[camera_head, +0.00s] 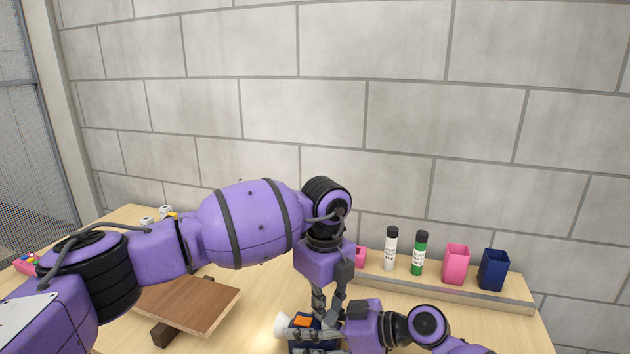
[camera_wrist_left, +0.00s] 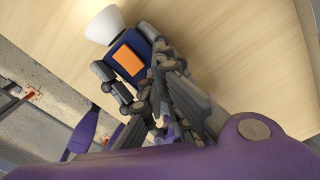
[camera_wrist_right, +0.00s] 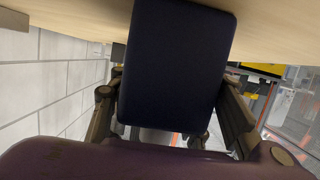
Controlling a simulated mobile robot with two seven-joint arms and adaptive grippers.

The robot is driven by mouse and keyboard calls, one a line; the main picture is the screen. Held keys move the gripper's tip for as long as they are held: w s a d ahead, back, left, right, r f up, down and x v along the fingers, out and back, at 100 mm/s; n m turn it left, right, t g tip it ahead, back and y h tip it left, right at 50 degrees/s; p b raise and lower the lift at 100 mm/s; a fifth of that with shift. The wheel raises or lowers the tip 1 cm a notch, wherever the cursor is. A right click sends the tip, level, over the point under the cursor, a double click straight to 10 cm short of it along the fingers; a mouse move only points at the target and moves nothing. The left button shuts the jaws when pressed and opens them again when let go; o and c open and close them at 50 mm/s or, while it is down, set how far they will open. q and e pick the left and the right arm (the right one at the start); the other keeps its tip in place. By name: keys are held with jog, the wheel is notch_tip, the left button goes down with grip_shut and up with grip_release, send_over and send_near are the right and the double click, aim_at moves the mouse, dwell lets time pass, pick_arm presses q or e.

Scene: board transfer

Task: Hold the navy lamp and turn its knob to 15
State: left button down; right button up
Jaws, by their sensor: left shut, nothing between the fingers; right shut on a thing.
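The navy lamp (camera_head: 328,335) is a small navy block with an orange patch and a white cone shade (camera_head: 283,325), low in the head view. It shows in the left wrist view (camera_wrist_left: 118,68) with its white shade at the top, and its navy body (camera_wrist_right: 178,65) fills the middle of the right wrist view. My right gripper (camera_head: 312,345) is shut on the lamp body, a finger on each side (camera_wrist_right: 170,110). My left gripper (camera_head: 328,314) points down at the lamp, shut and empty, its fingers (camera_wrist_left: 162,75) close to the body. I cannot make out the knob or its setting.
A brown board (camera_head: 190,300) rests on a dark block to the left. A block wall stands behind.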

pick_arm(q)
jog(key=shift+d+r, duration=0.15)
jog(key=shift+w, duration=0.2)
jog(key=shift+w+r, duration=0.15)
jog(key=shift+w, duration=0.15)
jog(key=r, duration=0.5)
jog(key=shift+a+r, duration=0.2)
jog(key=shift+r, duration=0.2)
